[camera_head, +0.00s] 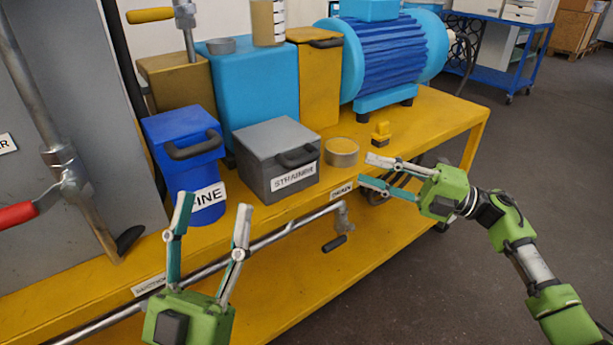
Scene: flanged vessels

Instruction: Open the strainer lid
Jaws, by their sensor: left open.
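The strainer (262,178) is a grey box with a white label reading STRAINER, standing on the yellow bench. Its grey lid (276,137) lies flat on top, shut, with a black bar handle (298,156) at the front right. My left gripper (214,202) is open and empty, pointing up the picture in front of the blue vessel, left of the strainer. My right gripper (366,170) is open and empty, its fingers pointing left at the bench's front edge, right of the strainer and apart from the handle.
A blue vessel (183,130) with a black handle stands left of the strainer. A blue motor (395,55) stands behind. A pipe (285,231) with a black-handled valve runs below the bench edge.

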